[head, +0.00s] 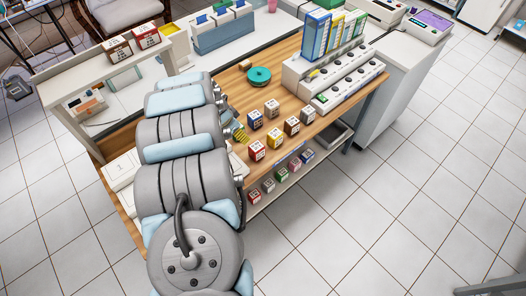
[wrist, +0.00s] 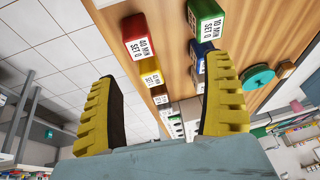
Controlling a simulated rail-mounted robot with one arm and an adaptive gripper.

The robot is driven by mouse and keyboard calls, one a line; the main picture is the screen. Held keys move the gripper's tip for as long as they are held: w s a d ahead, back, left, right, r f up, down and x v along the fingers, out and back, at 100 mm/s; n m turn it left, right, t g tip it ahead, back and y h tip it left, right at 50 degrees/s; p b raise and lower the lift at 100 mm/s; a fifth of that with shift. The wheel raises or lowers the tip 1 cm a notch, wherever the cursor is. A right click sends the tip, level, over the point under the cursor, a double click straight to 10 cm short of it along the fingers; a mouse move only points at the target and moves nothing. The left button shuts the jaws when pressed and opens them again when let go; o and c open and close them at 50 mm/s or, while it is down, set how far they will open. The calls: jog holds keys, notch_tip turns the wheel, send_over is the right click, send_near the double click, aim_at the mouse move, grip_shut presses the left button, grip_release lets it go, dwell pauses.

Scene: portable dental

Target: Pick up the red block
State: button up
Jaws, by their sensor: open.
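The red block (head: 257,151) stands upright at the near edge of the wooden table, with a white labelled face. In the wrist view the red block (wrist: 133,28) shows at top centre, its label reading 40 MIN SET 0. It lies beyond the gap between my fingers, nearer the left one, and is apart from both. My gripper (wrist: 164,68) is open and empty, with two yellow ribbed fingers spread wide. In the head view my gripper (head: 240,132) is mostly hidden behind my arm, just left of the blocks.
A blue block (head: 255,120), a yellow block (head: 275,138) and several others stand close by in rows. A green round item (head: 259,76) and a white rack unit (head: 338,85) lie behind. More small blocks sit on a lower shelf. The tiled floor (head: 370,205) at right is clear.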

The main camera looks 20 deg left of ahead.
jog(key=s+d+r+h, duration=0.1)
jog(key=d, duration=0.2)
jog(key=b, duration=0.8)
send_over(255, 147)
jog(key=s+a, duration=0.1)
jog(key=s, duration=0.2)
notch_tip(255, 147, down, 8)
jog(key=r, duration=0.1)
jog(key=shift+m+g, duration=0.3)
jog(key=shift+w+x, duration=0.2)
jog(key=shift+x, duration=1.95)
jog(key=shift+a, duration=0.15)
jog(key=shift+b+x, duration=0.5)
jog(key=shift+x, duration=2.15)
jog(key=shift+a, duration=0.15)
jog(key=c, duration=1.3)
